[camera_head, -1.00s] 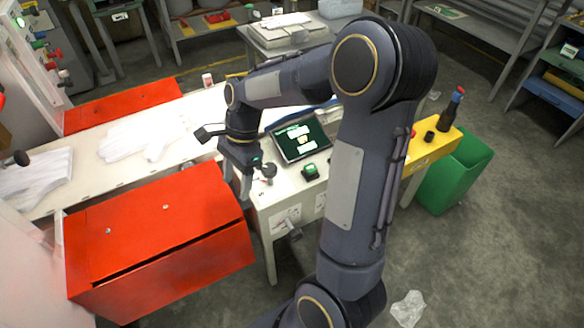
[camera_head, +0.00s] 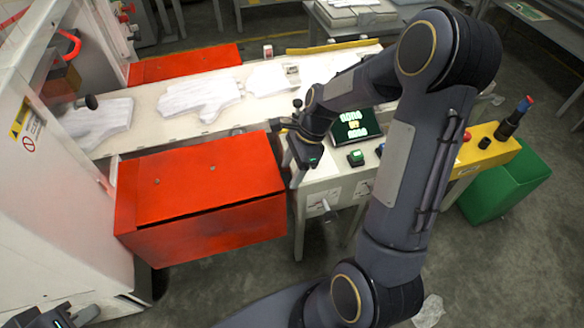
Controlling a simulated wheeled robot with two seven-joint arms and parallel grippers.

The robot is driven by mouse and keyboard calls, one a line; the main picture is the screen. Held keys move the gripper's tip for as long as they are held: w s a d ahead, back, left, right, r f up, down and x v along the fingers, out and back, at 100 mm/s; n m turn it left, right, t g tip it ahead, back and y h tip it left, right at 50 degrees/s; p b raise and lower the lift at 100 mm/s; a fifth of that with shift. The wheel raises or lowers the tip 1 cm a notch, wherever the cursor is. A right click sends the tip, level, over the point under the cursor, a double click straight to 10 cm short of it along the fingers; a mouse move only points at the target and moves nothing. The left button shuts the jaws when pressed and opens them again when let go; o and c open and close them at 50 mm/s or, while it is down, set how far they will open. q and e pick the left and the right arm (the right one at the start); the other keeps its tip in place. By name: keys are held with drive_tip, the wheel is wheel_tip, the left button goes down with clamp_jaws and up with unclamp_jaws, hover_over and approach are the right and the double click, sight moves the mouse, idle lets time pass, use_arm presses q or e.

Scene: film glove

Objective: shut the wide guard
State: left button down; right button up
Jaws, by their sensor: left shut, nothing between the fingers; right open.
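A large red guard (camera_head: 215,170) stands in front of the white conveyor bed, with a dark slit along its front upper edge. A second red guard (camera_head: 185,63) lies along the far side of the bed; its edges are partly hidden. I cannot tell by sight which one is called wide. My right gripper (camera_head: 297,172) points down beside the near guard's right end, over the edge of the control table, open and empty. My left gripper (camera_head: 82,314) is only partly in view at the bottom left corner, low and in front of the near guard, shut and empty.
White glove shapes (camera_head: 200,97) lie on the bed (camera_head: 150,125). A white machine housing (camera_head: 60,200) rises at left.

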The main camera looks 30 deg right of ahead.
clamp_jaws()
drive_tip(key=shift+s+f+b, duration=0.1)
drive_tip(key=shift+f+b, duration=0.6)
drive_tip(key=shift+b, duration=0.1)
drive_tip(key=shift+s+f+t+b, duration=0.1)
drive_tip(key=shift+f+t+b, duration=0.3)
drive_tip(key=shift+t+b, duration=0.2)
drive_tip(key=shift+s, duration=0.1)
